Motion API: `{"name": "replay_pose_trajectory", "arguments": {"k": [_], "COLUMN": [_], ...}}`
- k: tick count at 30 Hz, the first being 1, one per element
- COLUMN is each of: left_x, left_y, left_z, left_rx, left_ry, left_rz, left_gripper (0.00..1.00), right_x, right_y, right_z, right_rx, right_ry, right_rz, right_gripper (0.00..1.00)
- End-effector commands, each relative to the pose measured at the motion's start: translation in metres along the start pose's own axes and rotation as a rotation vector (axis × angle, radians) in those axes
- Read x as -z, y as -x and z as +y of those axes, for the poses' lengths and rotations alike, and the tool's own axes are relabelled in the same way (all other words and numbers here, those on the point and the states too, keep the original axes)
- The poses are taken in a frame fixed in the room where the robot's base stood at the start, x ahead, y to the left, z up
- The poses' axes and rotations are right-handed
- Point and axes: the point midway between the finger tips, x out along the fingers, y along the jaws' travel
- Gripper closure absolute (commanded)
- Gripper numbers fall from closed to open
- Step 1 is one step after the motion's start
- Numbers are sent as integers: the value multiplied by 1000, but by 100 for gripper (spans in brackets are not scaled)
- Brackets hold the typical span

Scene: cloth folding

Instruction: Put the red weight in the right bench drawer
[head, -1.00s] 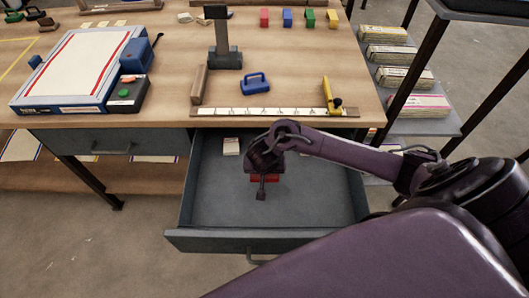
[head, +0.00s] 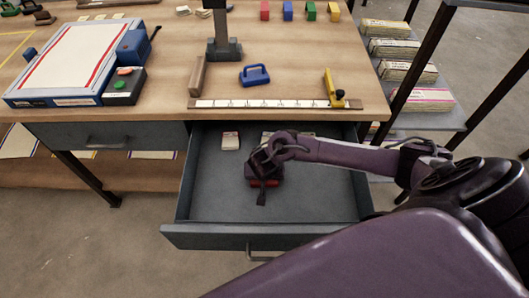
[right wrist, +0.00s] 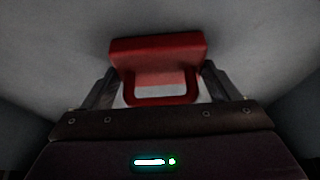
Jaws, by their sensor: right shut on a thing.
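The red weight (right wrist: 157,50) fills the middle of the right wrist view, with its handle between my right gripper's two fingers. My right gripper (head: 264,182) is shut on it inside the open right bench drawer (head: 210,205). In the head view only a little of the red weight (head: 273,183) shows under the gripper. The drawer's grey floor lies close behind the weight; I cannot tell whether the weight touches it. My left gripper is not in view.
A small pale stack (head: 231,141) lies at the drawer's back left, and more pale items lie behind my right gripper. The left drawer (head: 105,138) is shut.

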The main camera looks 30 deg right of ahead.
Motion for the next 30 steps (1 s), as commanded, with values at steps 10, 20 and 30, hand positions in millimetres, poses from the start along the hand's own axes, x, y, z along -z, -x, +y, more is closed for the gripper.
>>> {"name": "replay_pose_trajectory", "arguments": {"k": [10, 20, 30], "left_x": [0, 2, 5], "left_y": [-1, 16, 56], "left_z": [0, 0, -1], "left_rx": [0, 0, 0], "left_ry": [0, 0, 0], "left_rz": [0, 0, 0], "left_gripper": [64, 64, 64], "right_x": [-1, 0, 1], "right_y": [-2, 29, 101], "right_z": [0, 0, 0], "right_rx": [-1, 1, 1], "right_ry": [0, 0, -1], "right_rz": [-1, -3, -3], "right_gripper": [0, 0, 0]}}
